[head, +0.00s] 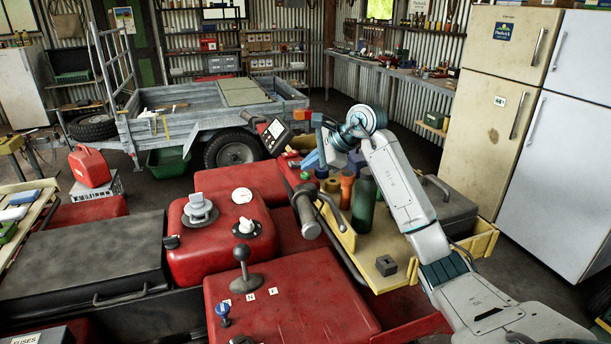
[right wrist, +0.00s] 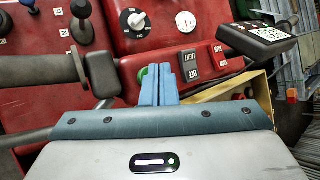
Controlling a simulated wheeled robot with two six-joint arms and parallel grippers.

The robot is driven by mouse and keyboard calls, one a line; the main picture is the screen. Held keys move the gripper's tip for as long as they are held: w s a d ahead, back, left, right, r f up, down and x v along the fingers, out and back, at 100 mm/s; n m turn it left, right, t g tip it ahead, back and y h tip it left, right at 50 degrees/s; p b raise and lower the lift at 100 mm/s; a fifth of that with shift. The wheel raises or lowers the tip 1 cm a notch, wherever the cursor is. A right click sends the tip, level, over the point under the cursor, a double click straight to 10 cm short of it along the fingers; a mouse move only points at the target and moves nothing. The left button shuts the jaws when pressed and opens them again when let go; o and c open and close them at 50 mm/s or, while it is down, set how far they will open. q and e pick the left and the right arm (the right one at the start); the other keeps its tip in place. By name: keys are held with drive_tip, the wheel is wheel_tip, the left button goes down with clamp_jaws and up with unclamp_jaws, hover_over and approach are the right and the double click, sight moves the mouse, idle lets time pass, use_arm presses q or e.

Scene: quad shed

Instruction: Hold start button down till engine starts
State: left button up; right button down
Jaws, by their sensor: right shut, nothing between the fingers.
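A green round button (right wrist: 143,75) shows in the right wrist view on the red panel (right wrist: 120,45) by the handlebar. It is partly covered by the blue fingers of my right gripper (right wrist: 160,68), which are shut and empty. The fingertips are at the button's right edge; I cannot tell if they touch it. My left gripper is not in view.
Rocker switches (right wrist: 188,64) sit right of the fingers, with a dial knob (right wrist: 133,20) above. The handlebar grip (head: 306,210) and a lever (head: 334,212) are near my right arm. A display (head: 275,132) stands beyond. A yellow tray (head: 395,284) with bottles lies right.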

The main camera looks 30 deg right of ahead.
sight(310, 174)
drive_tip(key=shift+f+b, duration=0.35)
drive_tip(key=shift+f, duration=0.25)
idle(0.7)
idle(1.9)
drive_tip(key=shift+r+p, duration=0.65)
drive_tip(key=shift+r, duration=0.25)
drive_tip(key=shift+r, duration=0.1)
wheel_tip(310, 174, up, 5)
drive_tip(key=p, duration=0.3)
drive_tip(key=shift+p, duration=0.35)
